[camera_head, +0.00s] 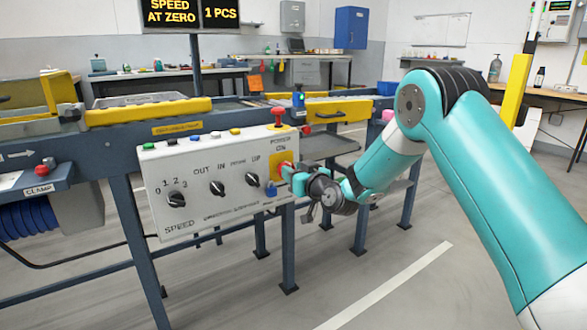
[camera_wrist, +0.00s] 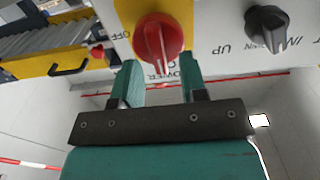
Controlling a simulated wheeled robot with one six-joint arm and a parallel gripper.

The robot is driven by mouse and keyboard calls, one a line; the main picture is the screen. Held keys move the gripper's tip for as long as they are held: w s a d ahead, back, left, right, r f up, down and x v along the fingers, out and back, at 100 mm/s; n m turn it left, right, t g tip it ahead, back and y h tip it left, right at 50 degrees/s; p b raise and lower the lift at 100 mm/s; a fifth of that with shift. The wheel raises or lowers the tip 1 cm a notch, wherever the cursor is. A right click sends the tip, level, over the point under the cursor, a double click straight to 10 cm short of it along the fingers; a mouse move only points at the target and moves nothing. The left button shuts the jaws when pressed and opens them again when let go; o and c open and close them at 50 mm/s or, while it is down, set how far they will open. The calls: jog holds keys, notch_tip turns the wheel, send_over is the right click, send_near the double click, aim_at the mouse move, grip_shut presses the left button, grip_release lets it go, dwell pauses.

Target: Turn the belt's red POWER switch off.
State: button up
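The red POWER switch (camera_wrist: 158,38) is a round knob on a yellow plate, on the right part of a white control panel (camera_head: 155,190). In the wrist view the panel lettering is upside down. The knob's pale line runs about vertically, toward the POWER lettering; OFF is printed to the left. My gripper (camera_wrist: 160,62) is open, its two teal fingertips on either side of the knob's lower edge in that view. I cannot tell whether they touch it. In the head view my gripper (camera_head: 291,174) is at the switch and partly hides it.
A black knob (camera_wrist: 266,24) sits beside the switch. The panel also has a SPEED knob (camera_head: 176,199) and other black knobs (camera_head: 217,188). A red button (camera_head: 278,113) stands on top, near a blue-and-black device (camera_head: 298,101). The sign (camera_head: 170,14) reads SPEED AT ZERO.

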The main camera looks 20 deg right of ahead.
jog(key=shift+w+a, duration=0.15)
jog(key=shift+w, duration=0.25)
jog(key=shift+c, duration=0.4)
grip_shut()
jog(key=shift+m, duration=0.3)
jog(key=shift+w+d+f+m+p, duration=0.1)
jog(key=shift+d+f+m+p, duration=0.15)
jog(key=shift+m+p, duration=1.95)
jog(key=shift+w+d+f+m+p, duration=0.15)
jog(key=shift+m+p, duration=0.6)
jog(key=shift+m, duration=2.85)
jog(key=shift+s+d+f+m+p, duration=0.15)
jog(key=shift+d+m+p, duration=0.15)
jog(key=shift+m+p, duration=1.9)
jog(key=shift+w+m+b, duration=0.1)
jog(key=shift+m+b, duration=0.55)
jog(key=shift+m, duration=0.15)
